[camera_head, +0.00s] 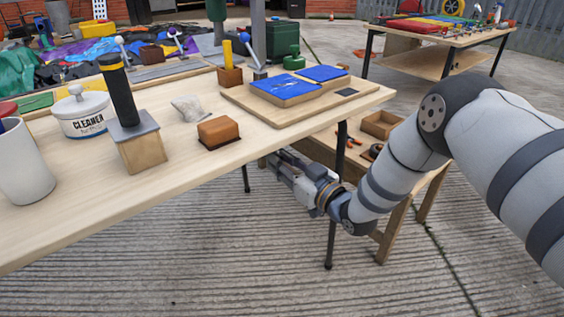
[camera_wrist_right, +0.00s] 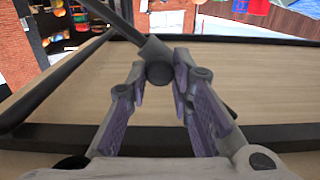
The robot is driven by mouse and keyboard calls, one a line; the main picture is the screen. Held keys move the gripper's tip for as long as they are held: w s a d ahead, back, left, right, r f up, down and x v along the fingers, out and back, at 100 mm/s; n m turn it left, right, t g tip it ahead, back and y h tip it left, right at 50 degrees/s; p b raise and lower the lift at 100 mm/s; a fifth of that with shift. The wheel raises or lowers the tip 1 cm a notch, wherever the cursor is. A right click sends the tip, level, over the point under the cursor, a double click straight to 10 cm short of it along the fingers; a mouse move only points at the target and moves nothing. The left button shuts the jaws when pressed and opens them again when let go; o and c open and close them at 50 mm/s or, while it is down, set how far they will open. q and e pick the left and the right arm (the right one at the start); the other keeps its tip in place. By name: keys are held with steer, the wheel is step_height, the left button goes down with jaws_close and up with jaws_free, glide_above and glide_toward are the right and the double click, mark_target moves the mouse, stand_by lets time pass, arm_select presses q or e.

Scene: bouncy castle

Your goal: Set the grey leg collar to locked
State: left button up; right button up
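My right gripper (camera_head: 280,160) reaches in from the right, under the front edge of the wooden table (camera_head: 110,205); its tips are partly hidden there. In the right wrist view, its two purple-lined fingers (camera_wrist_right: 160,82) are apart, with a dark grey round knob (camera_wrist_right: 159,72) at the end of a rod between their tips. Whether the pads touch the knob I cannot tell. The rod slants up to the left. A dark table leg (camera_head: 331,215) stands near the gripper in the head view. I cannot make out a grey collar for certain. My left gripper is out of view.
The tabletop bears a white mug (camera_head: 22,165), a cleaner pot (camera_head: 83,112), a black-handled block (camera_head: 140,150) and blue pads (camera_head: 285,88). A low wooden bench (camera_head: 395,205) with a small box stands behind my right arm. Dark rails (camera_wrist_right: 265,138) cross the right wrist view.

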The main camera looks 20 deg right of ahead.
steer(key=d+f+b, duration=0.1)
steer(key=w+d+f+b, duration=0.1)
steer(key=d+f, duration=0.1)
steer(key=w+d+f+b, duration=0.1)
steer(key=d+f, duration=0.1)
steer(key=shift+d+b, duration=0.2)
steer(key=shift+b, duration=0.15)
jaws_close()
steer(key=shift+s+r, duration=0.1)
steer(key=o, duration=0.9)
jaws_free()
steer(key=shift+d, duration=0.1)
steer(key=v, duration=1.2)
